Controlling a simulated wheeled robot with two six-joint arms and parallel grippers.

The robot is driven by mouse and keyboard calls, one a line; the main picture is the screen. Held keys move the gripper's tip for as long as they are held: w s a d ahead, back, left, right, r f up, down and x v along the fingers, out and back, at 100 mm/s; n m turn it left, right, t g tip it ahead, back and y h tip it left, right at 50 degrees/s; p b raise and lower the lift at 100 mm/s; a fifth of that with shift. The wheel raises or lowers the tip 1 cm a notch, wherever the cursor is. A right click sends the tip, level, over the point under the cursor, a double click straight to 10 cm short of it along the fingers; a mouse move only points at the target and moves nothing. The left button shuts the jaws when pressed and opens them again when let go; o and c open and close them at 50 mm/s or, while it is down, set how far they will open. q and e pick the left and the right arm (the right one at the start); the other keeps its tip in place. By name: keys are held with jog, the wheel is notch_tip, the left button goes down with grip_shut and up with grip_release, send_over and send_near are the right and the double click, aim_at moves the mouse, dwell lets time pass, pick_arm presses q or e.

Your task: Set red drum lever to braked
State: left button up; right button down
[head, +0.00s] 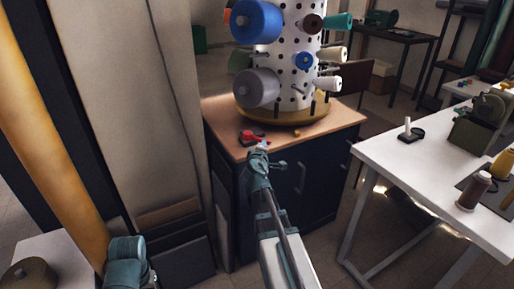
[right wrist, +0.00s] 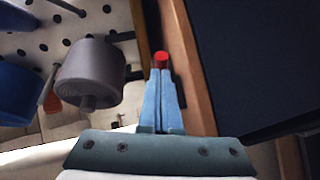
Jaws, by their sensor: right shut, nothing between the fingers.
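A small red lever (head: 250,137) with a dark base sits on the wooden top of the dark cabinet, in front of the white perforated drum (head: 293,80). My right gripper (head: 262,147) is shut and empty, its tip just in front of and to the right of the red part. In the right wrist view a red knob (right wrist: 161,59) shows just past the closed fingertips (right wrist: 161,73); I cannot tell whether they touch. The lever's setting cannot be read. Only a teal piece of my left arm shows at the bottom left of the head view; its fingers are not visible.
The drum stands on a round wooden base (head: 282,117) and bears several spools, including a blue one (head: 256,21) and a grey one (head: 257,88). A white table (head: 420,170) stands to the right. A beige panel stands left of the cabinet.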

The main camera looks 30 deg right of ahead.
jog(key=shift+w+d, duration=0.1)
jog(key=shift+d, duration=0.65)
pick_arm(q)
jog(key=shift+a, duration=0.1)
pick_arm(e)
jog(key=shift+d+r, duration=0.1)
jog(key=shift+d, duration=0.1)
